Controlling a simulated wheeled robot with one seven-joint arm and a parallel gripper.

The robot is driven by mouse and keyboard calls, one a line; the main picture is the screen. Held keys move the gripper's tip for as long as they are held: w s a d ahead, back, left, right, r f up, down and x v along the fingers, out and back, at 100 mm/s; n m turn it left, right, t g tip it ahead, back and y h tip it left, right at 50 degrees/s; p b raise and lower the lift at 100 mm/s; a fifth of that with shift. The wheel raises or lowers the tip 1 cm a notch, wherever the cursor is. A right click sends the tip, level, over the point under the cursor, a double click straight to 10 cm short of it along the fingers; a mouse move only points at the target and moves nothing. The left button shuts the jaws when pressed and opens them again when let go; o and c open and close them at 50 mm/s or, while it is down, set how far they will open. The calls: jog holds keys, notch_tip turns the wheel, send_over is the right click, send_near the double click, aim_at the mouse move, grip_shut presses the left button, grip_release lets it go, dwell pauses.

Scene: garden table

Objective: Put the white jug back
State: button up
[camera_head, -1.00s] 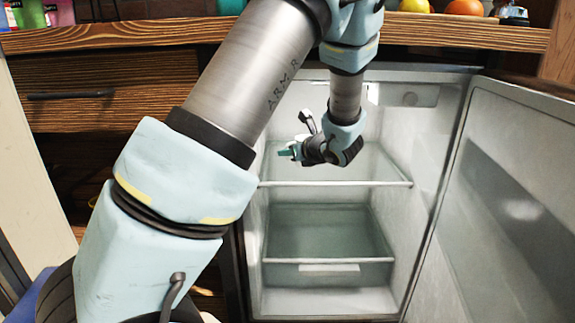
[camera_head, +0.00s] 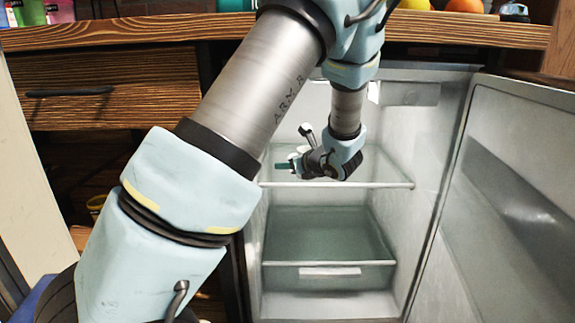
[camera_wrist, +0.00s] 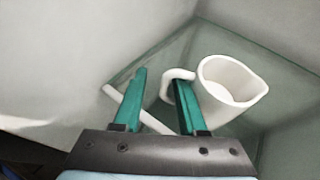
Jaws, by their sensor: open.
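The white jug (camera_wrist: 233,82) stands on the glass shelf (camera_wrist: 185,48) inside the fridge, seen in the wrist view. Its handle (camera_wrist: 177,75) points left and lies at the tip of my right finger. My gripper (camera_wrist: 161,78) is open, its two green fingers apart with no thing clearly held between them. The handle touches or nearly touches the right finger; I cannot tell which. In the head view my gripper (camera_head: 284,166) is inside the fridge at the upper shelf, pointing left.
The fridge door (camera_head: 505,200) stands open at the right. A lower shelf (camera_head: 330,262) is empty. A white rail (camera_wrist: 135,108) runs along the upper shelf's front edge. The wooden counter (camera_head: 200,30) above holds fruit and bottles. Fridge walls are close around my gripper.

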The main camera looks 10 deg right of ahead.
jog(key=shift+r, duration=0.15)
jog(key=shift+s+d+r, duration=0.15)
jog(key=shift+s, duration=0.05)
jog(key=p+v, duration=0.3)
jog(key=v, duration=0.8)
jog(key=shift+s, duration=0.25)
